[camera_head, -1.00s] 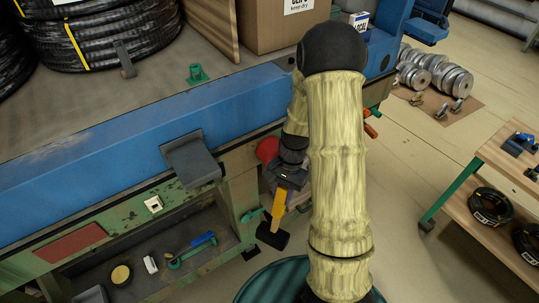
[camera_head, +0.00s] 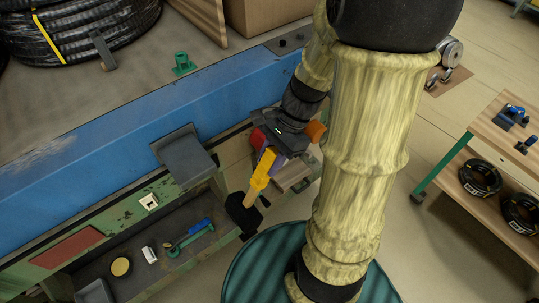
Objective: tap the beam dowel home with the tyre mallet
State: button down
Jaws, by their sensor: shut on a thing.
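My gripper (camera_head: 271,152) is shut on the mallet's yellow handle (camera_head: 261,172), right of the bench's open shelf. The tyre mallet hangs tilted, its black head (camera_head: 241,213) low and to the left, apart from the green beam.
The shelf (camera_head: 130,258) holds a green-and-blue tool (camera_head: 192,236) and a yellow-topped tin (camera_head: 121,267). A wooden rack (camera_head: 500,170) with black coils stands right.

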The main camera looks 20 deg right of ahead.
jog(key=shift+r, duration=0.1)
jog(key=shift+w+a+p, duration=0.1)
jog(key=shift+w+p, duration=0.25)
jog(key=shift+w, duration=0.15)
jog(key=w, duration=0.1)
jog(key=w+a+p, duration=0.1)
jog(key=w, duration=0.1)
jog(key=shift+w, duration=0.1)
jog(key=c, duration=1.6)
grip_release()
jog(key=shift+w, duration=0.25)
jog(key=shift+c, duration=0.2)
jog(key=c, duration=0.4)
grip_shut()
jog(key=shift+s, duration=0.15)
